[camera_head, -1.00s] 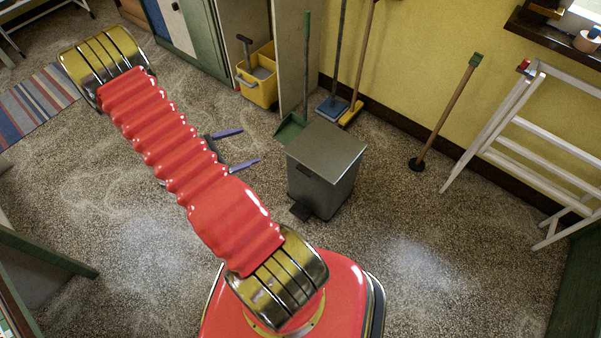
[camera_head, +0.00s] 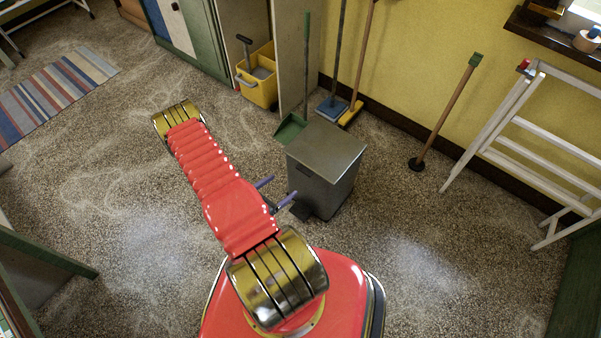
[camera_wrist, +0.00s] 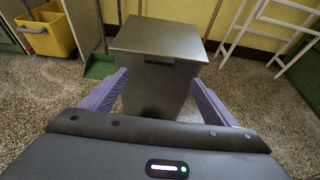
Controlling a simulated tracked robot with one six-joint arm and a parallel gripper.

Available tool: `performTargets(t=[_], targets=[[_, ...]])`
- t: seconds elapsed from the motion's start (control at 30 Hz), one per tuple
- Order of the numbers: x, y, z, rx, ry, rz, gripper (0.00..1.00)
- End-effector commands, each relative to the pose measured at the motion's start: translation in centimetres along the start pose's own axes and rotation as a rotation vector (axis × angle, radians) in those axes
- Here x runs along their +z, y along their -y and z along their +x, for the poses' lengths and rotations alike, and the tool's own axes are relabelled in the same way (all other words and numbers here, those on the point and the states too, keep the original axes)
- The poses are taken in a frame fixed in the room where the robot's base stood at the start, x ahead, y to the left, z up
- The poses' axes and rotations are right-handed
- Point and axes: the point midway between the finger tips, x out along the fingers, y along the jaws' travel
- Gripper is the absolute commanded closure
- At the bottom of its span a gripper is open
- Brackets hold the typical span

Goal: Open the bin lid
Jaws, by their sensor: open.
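The grey metal bin (camera_head: 322,180) stands upright on the speckled floor with its flat lid (camera_head: 327,150) shut. A dark pedal shows low on the bin's front left, partly behind my gripper. My gripper (camera_head: 276,191) is open, its two purple fingers pointing at the bin's front left side. In the wrist view, the fingers of my gripper (camera_wrist: 153,92) are spread to either side of the bin (camera_wrist: 155,91), below its lid (camera_wrist: 158,39). A dark handle recess shows under the lid's front edge. I cannot tell whether either finger touches the bin.
A green dustpan (camera_head: 291,130), a blue mop (camera_head: 332,106) and a broom (camera_head: 351,113) stand behind the bin by the wall. A yellow bucket (camera_head: 258,88) is at back left. A plunger (camera_head: 440,125) and white ladder (camera_head: 500,130) stand right. The floor at left is open.

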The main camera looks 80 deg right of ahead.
Motion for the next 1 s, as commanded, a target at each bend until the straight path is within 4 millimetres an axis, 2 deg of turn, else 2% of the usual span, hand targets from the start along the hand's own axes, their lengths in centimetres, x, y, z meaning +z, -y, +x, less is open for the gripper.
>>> performTargets(t=[0.37,0.53,1.0], targets=[[-0.1,0.0,0.1,0.001,-0.001,-0.001,0.19],[-0.1,0.1,0.8,-0.001,-0.001,-0.001,0.19],[-0.1,0.1,6.1,-0.001,0.0,0.001,0.19]])
